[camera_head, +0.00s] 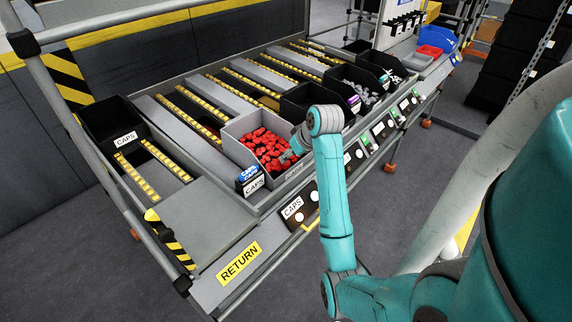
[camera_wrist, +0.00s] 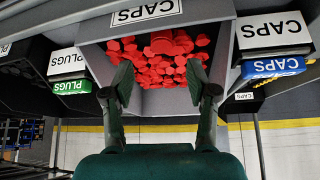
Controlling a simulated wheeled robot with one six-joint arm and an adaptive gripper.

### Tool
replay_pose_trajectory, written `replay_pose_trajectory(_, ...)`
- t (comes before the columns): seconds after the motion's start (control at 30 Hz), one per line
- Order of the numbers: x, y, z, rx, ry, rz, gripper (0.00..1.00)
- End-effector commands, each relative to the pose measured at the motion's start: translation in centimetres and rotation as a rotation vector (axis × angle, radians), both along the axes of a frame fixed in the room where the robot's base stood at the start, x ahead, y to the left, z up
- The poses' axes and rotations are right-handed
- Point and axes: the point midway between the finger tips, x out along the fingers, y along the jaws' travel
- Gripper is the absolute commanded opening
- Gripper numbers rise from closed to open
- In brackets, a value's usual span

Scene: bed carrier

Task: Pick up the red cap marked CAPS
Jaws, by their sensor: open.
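Many red caps (camera_head: 264,143) lie heaped in a grey bin (camera_head: 233,152) with a CAPS label on its front. In the wrist view the red caps (camera_wrist: 160,60) fill the space ahead of and between my fingers. My gripper (camera_wrist: 159,76) is open and empty, with its two dark fingers spread wide at the bin's opening. In the head view my gripper (camera_head: 287,157) is at the bin's right front side, partly hidden by my wrist. I cannot tell whether the fingertips touch any cap.
A black bin (camera_head: 306,98) stands right of the caps bin, with more bins beyond. An empty black CAPS bin (camera_head: 113,125) stands at the left. A blue CAPS tag (camera_wrist: 272,66) and a green PLUGS tag (camera_wrist: 72,87) flank the opening. A grey RETURN shelf (camera_head: 210,222) is clear.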

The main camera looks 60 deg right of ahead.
Motion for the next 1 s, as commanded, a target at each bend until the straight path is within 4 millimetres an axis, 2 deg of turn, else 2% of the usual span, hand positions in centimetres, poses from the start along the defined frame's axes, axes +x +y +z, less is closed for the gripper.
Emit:
replay_pose_trajectory(0.4,2.0,-0.7,-4.3,0.001,0.002,0.001,0.58)
replay_pose_trajectory(0.7,2.2,-0.8,-4.7,0.000,0.000,0.001,0.58)
replay_pose_trajectory(0.73,2.2,-0.8,-4.7,0.000,0.000,0.001,0.55)
replay_pose_trajectory(0.9,2.2,-0.8,-4.7,0.000,0.000,0.001,0.17)
replay_pose_trajectory(1.0,2.2,-0.8,-4.7,0.000,0.000,0.000,0.16)
